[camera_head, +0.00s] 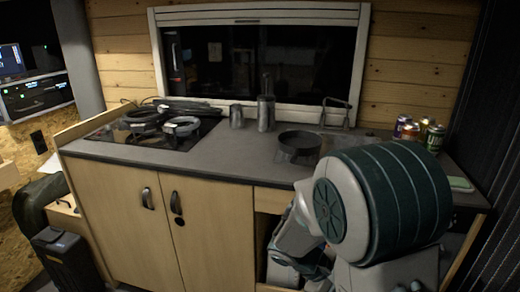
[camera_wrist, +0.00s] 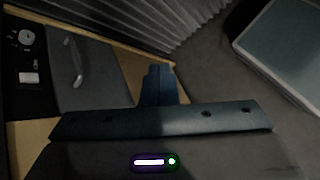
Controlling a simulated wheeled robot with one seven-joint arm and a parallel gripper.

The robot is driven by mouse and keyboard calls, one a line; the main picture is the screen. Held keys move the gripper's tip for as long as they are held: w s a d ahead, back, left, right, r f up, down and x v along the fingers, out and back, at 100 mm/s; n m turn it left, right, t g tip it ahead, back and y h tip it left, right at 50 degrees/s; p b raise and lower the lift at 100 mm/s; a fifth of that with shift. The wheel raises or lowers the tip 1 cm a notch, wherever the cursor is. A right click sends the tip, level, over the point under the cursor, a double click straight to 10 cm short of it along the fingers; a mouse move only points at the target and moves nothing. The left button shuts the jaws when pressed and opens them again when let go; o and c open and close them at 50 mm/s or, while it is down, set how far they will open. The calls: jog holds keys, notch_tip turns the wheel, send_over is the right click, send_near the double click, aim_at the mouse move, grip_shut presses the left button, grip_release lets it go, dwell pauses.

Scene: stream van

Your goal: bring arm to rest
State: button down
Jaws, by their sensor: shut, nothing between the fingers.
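My gripper (camera_wrist: 157,72) shows in the wrist view, its dark blue fingers together with nothing between them. It is apart from the surfaces around it, and its distance from them is hard to judge. In the head view my arm is folded in front of the right part of the counter (camera_head: 235,165). I cannot make out the fingers there.
A dark pan (camera_head: 300,143) and two metal containers stand on the counter. A hob (camera_head: 150,130) is at its left, with several cans (camera_head: 404,124) at its right. Below are closed cupboard doors (camera_head: 155,225). A dark bin (camera_head: 65,258) stands at the left.

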jog(key=s+a+r+m+t+y+p, duration=0.2)
jog(key=s+a+r+m+y+p, duration=0.1)
jog(key=r, duration=0.8)
jog(key=s+a+r+m+t+y+p, duration=0.2)
jog(key=s+r+m+y+p, duration=0.3)
jog(key=r, duration=0.5)
jog(key=a+y+p, duration=0.1)
jog(key=p, duration=0.1)
jog(key=shift+s+a+r+y+p, duration=0.15)
jog(key=shift+s+r+y+p, duration=0.15)
jog(key=shift+r+y, duration=0.1)
